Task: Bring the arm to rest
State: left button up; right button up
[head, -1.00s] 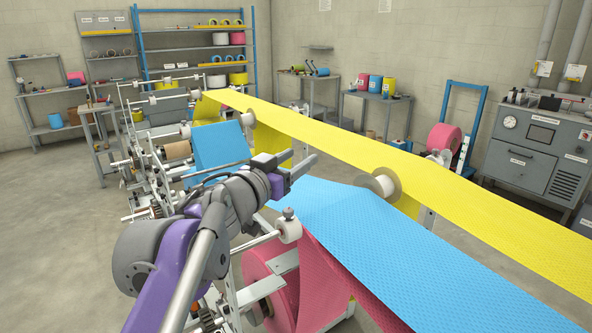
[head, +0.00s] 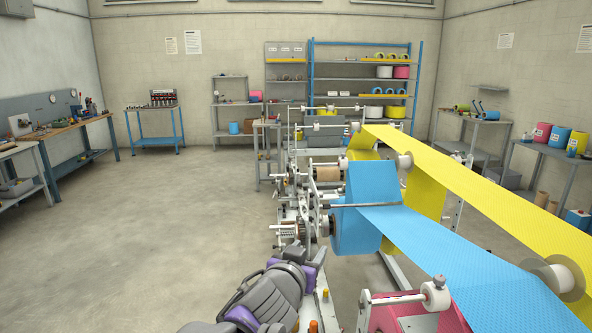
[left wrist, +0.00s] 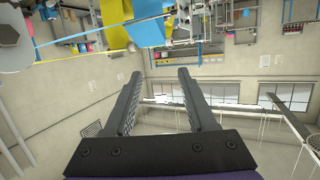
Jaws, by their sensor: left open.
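My left gripper (left wrist: 158,74) is open in the left wrist view, with its two dark fingers spread apart and nothing between them. That view is upside down, with the web machine at the top and windows below. In the head view my left arm is low at the bottom middle, left of the machine; its fingers are hard to make out there. My right gripper is in neither view.
A machine with a blue web (head: 430,240) and a yellow web (head: 485,185) fills the right side. Rollers and a metal frame (head: 300,190) stand close to my left arm. Open floor (head: 170,220) lies left. A workbench (head: 62,130) stands by the left wall.

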pick_arm(q)
jog(key=s+a+f+n+g+y+p, duration=0.1)
jog(key=s+a+f+y, duration=0.15)
jog(key=a, duration=0.35)
jog(key=s+a+f+n+g+y+p, duration=0.1)
jog(key=s+a+f+y, duration=0.15)
jog(key=a+f, duration=0.2)
jog(key=s+a+f+n+g+p, duration=0.1)
jog(key=s+a+f+g, duration=0.2)
jog(key=s+a+f, duration=0.2)
jog(key=s+a+f+n+g+p, duration=0.1)
jog(key=s+a+f+g, duration=0.3)
jog(key=s+f, duration=0.8)
jog(key=s+p, duration=0.1)
jog(key=s, duration=0.4)
jog(key=shift+s+a+f, duration=0.3)
jog(key=shift+s+a, duration=0.1)
